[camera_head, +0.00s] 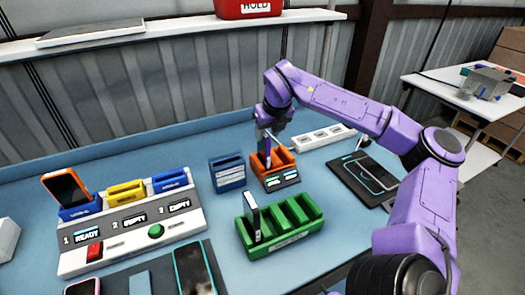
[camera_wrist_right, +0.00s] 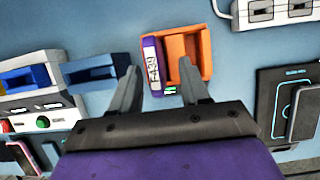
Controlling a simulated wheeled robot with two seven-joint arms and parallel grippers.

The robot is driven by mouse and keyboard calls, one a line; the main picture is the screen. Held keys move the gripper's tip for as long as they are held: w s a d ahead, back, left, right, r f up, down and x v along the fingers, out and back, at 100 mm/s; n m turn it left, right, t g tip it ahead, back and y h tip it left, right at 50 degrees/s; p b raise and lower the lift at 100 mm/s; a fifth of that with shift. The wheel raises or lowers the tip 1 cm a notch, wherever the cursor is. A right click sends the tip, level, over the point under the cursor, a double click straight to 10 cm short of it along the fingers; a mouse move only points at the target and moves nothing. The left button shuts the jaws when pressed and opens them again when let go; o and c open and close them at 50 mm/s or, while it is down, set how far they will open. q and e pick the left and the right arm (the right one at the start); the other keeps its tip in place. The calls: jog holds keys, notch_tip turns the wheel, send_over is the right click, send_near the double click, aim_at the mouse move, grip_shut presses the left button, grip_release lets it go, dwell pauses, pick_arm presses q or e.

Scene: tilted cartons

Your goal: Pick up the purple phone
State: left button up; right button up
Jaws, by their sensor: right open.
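The purple phone (camera_wrist_right: 153,62) stands in the left slot of an orange holder (camera_wrist_right: 190,46) in the right wrist view; a pale label shows on it. In the head view the orange holder (camera_head: 284,157) stands at mid-table, and the phone is largely hidden by my gripper. My right gripper (camera_wrist_right: 158,69) is open and pointed down at the holder. Its fingers appear either side of the phone, with the right finger in front of the holder. I cannot tell if they touch it. My left gripper is not in view.
A blue holder (camera_head: 228,172) stands just left of the orange one, and a green rack (camera_head: 284,236) in front. A white power strip (camera_head: 323,136) lies behind right, a charging pad (camera_head: 342,177) at right. A labelled dock (camera_head: 131,234) with an orange phone (camera_head: 65,189) is at left.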

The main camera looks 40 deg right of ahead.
jog(key=x, duration=0.1)
jog(key=p+x, duration=0.1)
jog(key=x, duration=0.2)
jog(key=shift+w+a+f, duration=0.25)
jog(key=shift+a, duration=0.05)
jog(key=shift+w+f, duration=0.1)
jog(key=shift+f, duration=0.2)
grip_shut()
jog(key=shift+r, duration=0.1)
notch_tip(320, 180, up, 28)
jog(key=b, duration=0.2)
send_over(263, 141)
jog(key=w+d, duration=0.1)
jog(key=w, duration=0.1)
jog(key=shift+s+d, duration=0.15)
jog(key=shift+s, duration=0.1)
jog(key=shift+r+p, duration=0.65)
jog(key=shift+p, duration=0.2)
